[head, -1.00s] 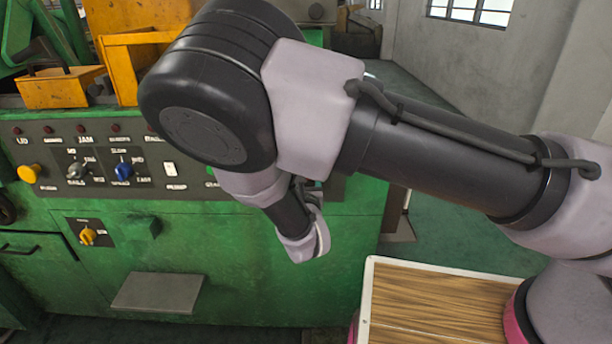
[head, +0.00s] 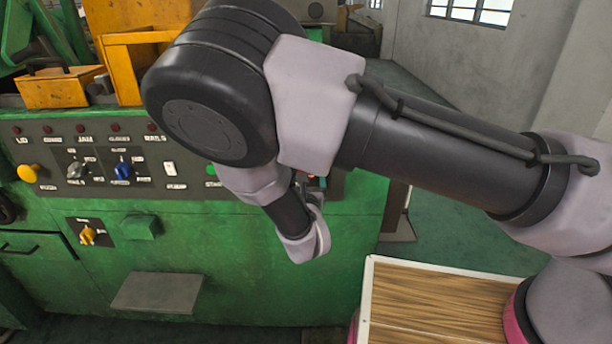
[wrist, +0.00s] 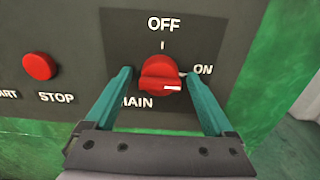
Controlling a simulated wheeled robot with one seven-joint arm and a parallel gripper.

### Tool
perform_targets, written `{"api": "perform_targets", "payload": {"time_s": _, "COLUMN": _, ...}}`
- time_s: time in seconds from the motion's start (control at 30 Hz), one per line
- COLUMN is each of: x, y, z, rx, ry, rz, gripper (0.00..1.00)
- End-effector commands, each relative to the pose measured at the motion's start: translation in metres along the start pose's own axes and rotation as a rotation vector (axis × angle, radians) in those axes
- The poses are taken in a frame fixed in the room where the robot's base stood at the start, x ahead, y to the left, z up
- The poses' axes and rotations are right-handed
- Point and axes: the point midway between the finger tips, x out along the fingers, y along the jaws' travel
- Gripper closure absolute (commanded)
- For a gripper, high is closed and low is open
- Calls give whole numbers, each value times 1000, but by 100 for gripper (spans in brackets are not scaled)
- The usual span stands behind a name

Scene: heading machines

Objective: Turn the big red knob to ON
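The big red knob (wrist: 160,72) is on a dark panel in the wrist view, with OFF above it, ON to its upper right and MAIN at its lower left. Its white mark lies nearly level on its right part, on the ON side. My gripper (wrist: 158,73) is open, with one teal finger on each side of the knob. A gap shows at the left finger; the right finger is very close to the knob, and I cannot tell whether it touches.
A red STOP button (wrist: 39,66) is left of the knob. In the head view the green machine (head: 250,285) carries a yellow button (head: 28,173), a blue knob (head: 123,171) and a small yellow knob (head: 87,235). A grey plate (head: 157,292) juts out below. Open floor lies right of the machine.

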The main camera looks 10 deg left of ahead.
Motion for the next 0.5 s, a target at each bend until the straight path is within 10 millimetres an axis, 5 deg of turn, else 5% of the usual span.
{"api": "perform_targets", "payload": {"time_s": 0.23, "x": -11, "y": 1, "z": 0, "rx": 0, "ry": 0, "rz": 1, "gripper": 12}}
{"api": "perform_targets", "payload": {"time_s": 0.5, "x": -64, "y": 1, "z": 0, "rx": 1, "ry": 1, "rz": 3, "gripper": 12}}
